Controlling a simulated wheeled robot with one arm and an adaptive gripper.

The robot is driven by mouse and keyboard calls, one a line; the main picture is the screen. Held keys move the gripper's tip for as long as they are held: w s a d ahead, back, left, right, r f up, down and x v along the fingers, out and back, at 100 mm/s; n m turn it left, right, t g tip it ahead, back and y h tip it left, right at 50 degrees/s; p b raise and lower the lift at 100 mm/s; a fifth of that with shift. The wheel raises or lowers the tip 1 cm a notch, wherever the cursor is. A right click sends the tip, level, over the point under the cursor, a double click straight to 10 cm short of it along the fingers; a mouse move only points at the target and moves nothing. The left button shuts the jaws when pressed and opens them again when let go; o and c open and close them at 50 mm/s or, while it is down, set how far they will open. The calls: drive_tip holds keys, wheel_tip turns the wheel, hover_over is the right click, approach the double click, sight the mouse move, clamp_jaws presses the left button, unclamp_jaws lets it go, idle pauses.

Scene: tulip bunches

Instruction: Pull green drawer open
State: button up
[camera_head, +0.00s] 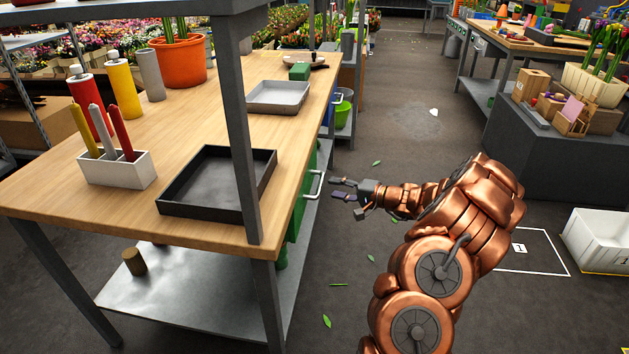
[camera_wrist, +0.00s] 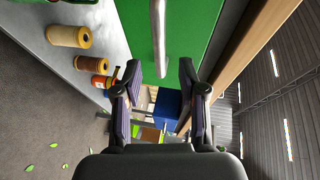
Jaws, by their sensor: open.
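The green drawer (camera_head: 301,210) sits under the right edge of the wooden workbench, and its front looks shut. Its pale bar handle (camera_head: 316,185) stands out from the front. My gripper (camera_head: 338,188) is open, just to the right of the handle, with its fingers pointing left toward it. In the wrist view the green drawer front (camera_wrist: 190,35) fills the upper middle, and the metal handle (camera_wrist: 158,35) runs down between the lines of my two open fingers (camera_wrist: 160,80). The handle's end lies near the level of the fingertips; I cannot tell if they touch.
The workbench (camera_head: 110,215) carries a black tray (camera_head: 215,210), a grey tray (camera_head: 278,97) and a white holder (camera_head: 118,172). A grey post (camera_head: 240,130) rises by the drawer. A white crate (camera_head: 598,240) is on the floor at right. The aisle floor (camera_head: 400,120) is mostly clear.

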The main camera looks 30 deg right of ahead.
sight(320, 182)
drive_tip(key=shift+d+b+x, duration=0.2)
drive_tip(key=shift+b+x, duration=0.1)
drive_tip(key=shift+x, duration=3.05)
drive_tip(key=shift+w, duration=0.1)
clamp_jaws()
